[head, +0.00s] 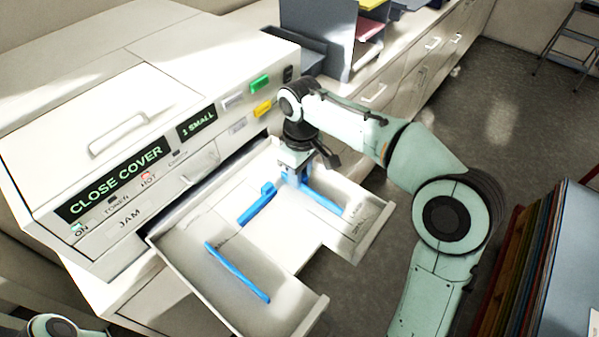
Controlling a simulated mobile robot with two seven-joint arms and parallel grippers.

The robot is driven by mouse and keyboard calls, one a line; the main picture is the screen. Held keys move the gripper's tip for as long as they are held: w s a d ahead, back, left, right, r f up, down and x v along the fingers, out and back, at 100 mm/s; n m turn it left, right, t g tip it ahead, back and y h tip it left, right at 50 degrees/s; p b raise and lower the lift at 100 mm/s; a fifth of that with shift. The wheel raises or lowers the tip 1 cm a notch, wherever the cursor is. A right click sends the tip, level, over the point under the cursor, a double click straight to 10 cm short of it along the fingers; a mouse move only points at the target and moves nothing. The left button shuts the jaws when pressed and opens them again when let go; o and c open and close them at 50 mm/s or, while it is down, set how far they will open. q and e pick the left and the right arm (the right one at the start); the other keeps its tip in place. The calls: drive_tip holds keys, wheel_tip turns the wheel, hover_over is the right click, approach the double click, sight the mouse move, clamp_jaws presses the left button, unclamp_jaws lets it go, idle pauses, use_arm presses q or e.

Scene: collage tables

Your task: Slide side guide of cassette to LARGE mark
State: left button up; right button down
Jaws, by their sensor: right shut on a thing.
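The cassette (215,283) is a white open tray pulled out from the front of a white machine. Three blue guide pieces show in it: a long bar (238,272) at the front left, a shorter piece with a raised end (258,205) in the middle, and a side guide (322,199) at the right. My right gripper (298,168) is shut on the side guide at its far end, by the machine. Small dark lettering (356,213) is on the tray floor near the right wall, too small to read surely. My left gripper is out of the picture.
The machine's displays read "CLOSE COVER" (112,178) and "1 SMALL" (197,125). Green (259,84) and yellow (264,108) buttons sit at its right. Dark trays (318,35) stand behind. Upright folders (545,262) are at the lower right. Open floor lies beyond my right arm.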

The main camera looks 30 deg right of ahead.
sight(303, 175)
drive_tip(key=shift+d+r, duration=0.15)
drive_tip(key=shift+d, duration=0.2)
drive_tip(key=c, duration=1)
unclamp_jaws()
drive_tip(key=shift+d, duration=0.1)
drive_tip(key=shift+c, duration=0.2)
drive_tip(key=shift+d, duration=0.15)
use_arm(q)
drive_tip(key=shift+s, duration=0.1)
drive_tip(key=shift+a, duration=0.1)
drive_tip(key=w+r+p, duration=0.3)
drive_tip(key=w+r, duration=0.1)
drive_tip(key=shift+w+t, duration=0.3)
use_arm(e)
wheel_tip(303, 175, up, 13)
drive_tip(key=shift+a, duration=0.2)
